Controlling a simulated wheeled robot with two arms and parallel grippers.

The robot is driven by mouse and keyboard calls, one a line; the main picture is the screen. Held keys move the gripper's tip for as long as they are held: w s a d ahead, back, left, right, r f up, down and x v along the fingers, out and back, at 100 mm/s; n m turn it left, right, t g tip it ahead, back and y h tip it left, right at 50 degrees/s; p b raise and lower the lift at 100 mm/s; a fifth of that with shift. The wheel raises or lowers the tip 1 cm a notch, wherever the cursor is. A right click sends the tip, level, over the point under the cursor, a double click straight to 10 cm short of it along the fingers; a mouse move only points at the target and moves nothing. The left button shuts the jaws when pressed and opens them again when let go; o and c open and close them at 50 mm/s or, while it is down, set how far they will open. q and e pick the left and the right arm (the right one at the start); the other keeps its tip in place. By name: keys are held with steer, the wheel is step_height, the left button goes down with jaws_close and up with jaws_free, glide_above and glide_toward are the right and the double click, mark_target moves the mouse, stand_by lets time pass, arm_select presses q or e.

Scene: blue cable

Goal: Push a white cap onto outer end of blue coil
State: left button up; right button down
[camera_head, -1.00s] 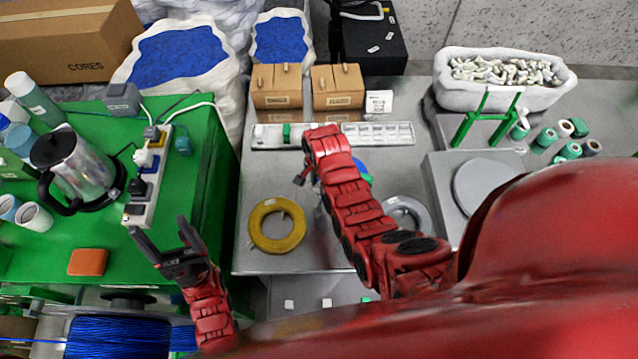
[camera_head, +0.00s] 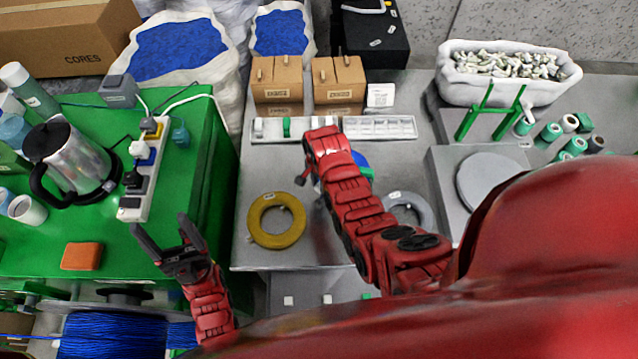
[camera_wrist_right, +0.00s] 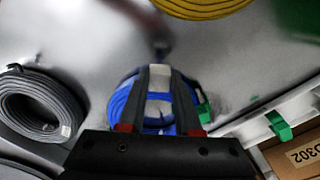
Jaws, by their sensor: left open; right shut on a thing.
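The blue coil (camera_head: 361,172) lies on the grey table, mostly hidden by my right arm in the head view. In the right wrist view the blue coil (camera_wrist_right: 123,103) lies beyond my right gripper (camera_wrist_right: 159,72), with a green piece (camera_wrist_right: 204,111) at its right side. My right gripper is shut on a small pale piece (camera_wrist_right: 158,104), seemingly a white cap, in front of the coil. Contact between cap and coil cannot be told. The coil's outer end is not clear. My left gripper (camera_head: 160,232) is open and empty near the green table's right edge.
A yellow coil (camera_head: 277,220) and a grey coil (camera_head: 408,208) lie beside the blue coil. A compartment tray (camera_head: 380,127) and cardboard boxes (camera_head: 277,85) stand behind. A power strip (camera_head: 150,170) and a kettle (camera_head: 75,160) stand on the green table (camera_head: 205,150).

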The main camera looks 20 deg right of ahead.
steer(key=shift+f+b, duration=0.15)
steer(key=shift+b, duration=0.15)
stand_by(0.6)
steer(key=shift+f+b, duration=0.5)
steer(key=shift+b, duration=0.3)
stand_by(0.7)
steer(key=shift+f, duration=0.15)
steer(key=shift+f+b, duration=0.3)
steer(key=shift+b, duration=0.55)
stand_by(1.5)
steer(key=shift+c, duration=1.8)
jaws_free()
